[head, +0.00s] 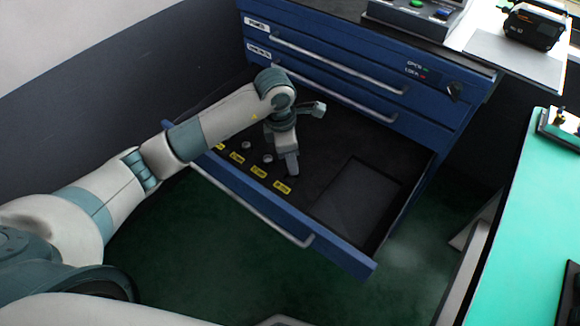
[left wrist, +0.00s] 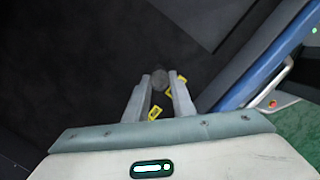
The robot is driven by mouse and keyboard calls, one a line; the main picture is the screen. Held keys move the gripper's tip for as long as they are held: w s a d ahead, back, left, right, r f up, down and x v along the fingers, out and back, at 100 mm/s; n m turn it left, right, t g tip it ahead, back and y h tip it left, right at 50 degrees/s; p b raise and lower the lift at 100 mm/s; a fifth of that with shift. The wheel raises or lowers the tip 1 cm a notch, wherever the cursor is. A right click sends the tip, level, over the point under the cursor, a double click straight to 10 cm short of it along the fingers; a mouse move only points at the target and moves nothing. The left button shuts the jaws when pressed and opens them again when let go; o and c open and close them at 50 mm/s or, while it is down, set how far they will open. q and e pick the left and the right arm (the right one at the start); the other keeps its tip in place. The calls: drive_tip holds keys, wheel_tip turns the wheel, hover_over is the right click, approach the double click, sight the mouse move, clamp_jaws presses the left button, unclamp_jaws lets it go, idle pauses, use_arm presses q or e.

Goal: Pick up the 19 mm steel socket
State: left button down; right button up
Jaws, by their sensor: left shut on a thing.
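My left gripper (head: 291,170) reaches down into the open drawer (head: 240,192). It is at the right end of a row of small steel sockets, by a yellow label (head: 282,187) too small to read surely. In the left wrist view its two fingers (left wrist: 159,88) are closed on a round grey steel socket (left wrist: 159,77) near their tips. In the head view the fingers hide this socket. I cannot tell if it touches the drawer floor. Other sockets stand to the left, one nearer (head: 267,158) and one farther (head: 246,145). My right gripper is not in view.
The blue cabinet (head: 340,50) has closed drawers with long handles above the open one. A dark recessed tray (head: 358,195) lies in the drawer's right part. A green-topped bench (head: 535,220) is at the right. The drawer front rises in front of the sockets.

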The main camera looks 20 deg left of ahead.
use_arm(q)
drive_tip(key=s+d+r, duration=0.3)
drive_tip(key=d+r, duration=0.3)
drive_tip(key=d, duration=0.4)
drive_tip(key=shift+s+d+r+b, duration=0.15)
drive_tip(key=shift+s+d+b, duration=0.15)
drive_tip(key=shift+s+b, duration=0.1)
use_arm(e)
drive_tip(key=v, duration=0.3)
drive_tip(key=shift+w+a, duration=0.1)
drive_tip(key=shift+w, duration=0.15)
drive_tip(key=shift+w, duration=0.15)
